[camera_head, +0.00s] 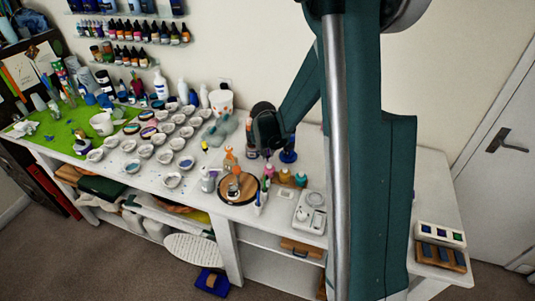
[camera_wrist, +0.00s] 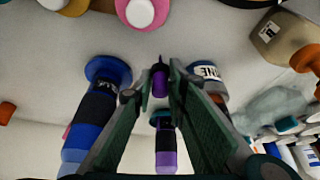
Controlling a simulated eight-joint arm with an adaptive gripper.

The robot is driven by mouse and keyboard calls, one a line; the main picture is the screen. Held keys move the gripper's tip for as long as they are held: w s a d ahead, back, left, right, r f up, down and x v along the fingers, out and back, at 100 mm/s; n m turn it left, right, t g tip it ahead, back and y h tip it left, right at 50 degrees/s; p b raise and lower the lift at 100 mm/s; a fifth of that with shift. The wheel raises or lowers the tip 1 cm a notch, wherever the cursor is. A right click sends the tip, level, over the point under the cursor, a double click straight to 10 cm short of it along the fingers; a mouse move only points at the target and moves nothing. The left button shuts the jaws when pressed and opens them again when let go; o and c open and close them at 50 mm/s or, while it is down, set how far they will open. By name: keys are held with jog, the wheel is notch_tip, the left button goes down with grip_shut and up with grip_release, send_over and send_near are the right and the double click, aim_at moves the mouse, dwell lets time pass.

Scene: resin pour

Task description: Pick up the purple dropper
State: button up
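In the wrist view, a small purple dropper (camera_wrist: 160,80) with a narrow pointed end sits between the fingertips of my gripper (camera_wrist: 159,84). The fingertips are close together on either side of it and look closed on it. Its full length is not clear. In the head view, my gripper (camera_head: 268,130) is dark and near the wall, above the back of the table; the dropper cannot be made out there. A purple and black bottle (camera_wrist: 166,145) shows between the fingers, beyond the dropper.
In the wrist view, a blue bottle (camera_wrist: 93,115) stands left of the fingers and a white-and-blue labelled bottle (camera_wrist: 205,72) stands close on the right. A round wooden turntable (camera_head: 238,198) with bottles stands in front. Many small cups (camera_head: 172,180) fill the table's left.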

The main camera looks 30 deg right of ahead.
jog(key=shift+r, duration=0.1)
jog(key=shift+r+p, duration=0.3)
jog(key=shift+r, duration=4.6)
